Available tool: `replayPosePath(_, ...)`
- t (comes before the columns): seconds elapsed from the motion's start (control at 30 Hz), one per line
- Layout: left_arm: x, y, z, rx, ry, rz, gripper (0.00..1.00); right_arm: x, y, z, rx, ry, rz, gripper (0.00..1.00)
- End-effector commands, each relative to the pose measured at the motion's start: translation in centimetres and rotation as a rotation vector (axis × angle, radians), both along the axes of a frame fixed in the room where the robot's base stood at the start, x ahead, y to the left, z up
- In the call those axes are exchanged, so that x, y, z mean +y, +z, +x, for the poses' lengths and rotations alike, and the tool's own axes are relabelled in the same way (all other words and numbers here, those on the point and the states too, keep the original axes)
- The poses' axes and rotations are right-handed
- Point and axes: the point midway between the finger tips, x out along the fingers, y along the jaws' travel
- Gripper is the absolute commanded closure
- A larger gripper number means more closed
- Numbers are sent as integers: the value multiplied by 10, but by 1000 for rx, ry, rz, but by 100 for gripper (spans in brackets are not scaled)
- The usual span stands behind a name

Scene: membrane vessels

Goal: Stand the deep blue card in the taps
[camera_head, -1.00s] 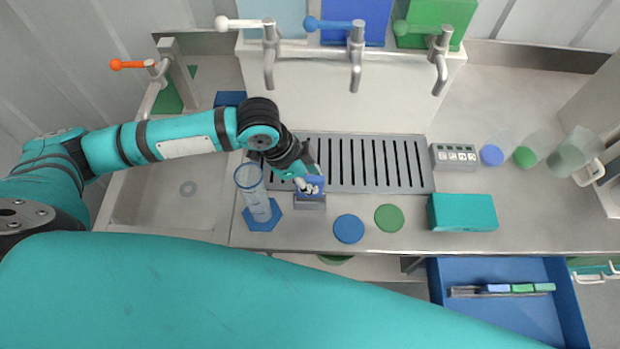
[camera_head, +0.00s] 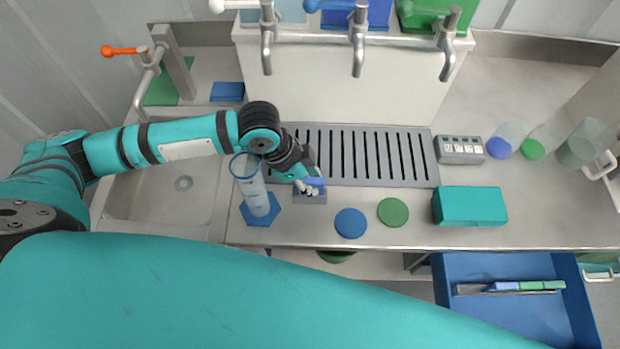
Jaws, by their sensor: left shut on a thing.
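My left gripper (camera_head: 308,187) is low over the front of the counter, at the near edge of the drain grille. It is shut on a small blue card (camera_head: 317,182), partly hidden by the fingers. A small grey block (camera_head: 310,198), like a card holder, is right below the card; I cannot tell whether the card sits in it. Three taps, a left one (camera_head: 267,50), a middle one (camera_head: 358,50) and a right one (camera_head: 447,52), stand on the pale dispenser, with a deep blue panel (camera_head: 378,16) behind the middle one. My right gripper is not in view.
A clear cylinder (camera_head: 250,185) stands on a blue hexagonal mat (camera_head: 262,212), close left of the gripper. Blue (camera_head: 350,223) and green (camera_head: 393,212) discs, a teal box (camera_head: 470,206) and a labelled grey box (camera_head: 460,150) lie right. An open blue drawer (camera_head: 500,322) holds a rack of cards.

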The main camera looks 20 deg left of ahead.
Motion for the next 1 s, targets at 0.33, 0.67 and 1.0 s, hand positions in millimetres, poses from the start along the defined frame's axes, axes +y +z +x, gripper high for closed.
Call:
replayPosePath(0.33,0,0,0,0,0,0,100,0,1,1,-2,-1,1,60)
replayPosePath(0.67,0,-3,0,0,1,0,100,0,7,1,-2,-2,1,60)
replayPosePath(1.0,0,-5,0,2,1,0,78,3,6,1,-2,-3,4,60)
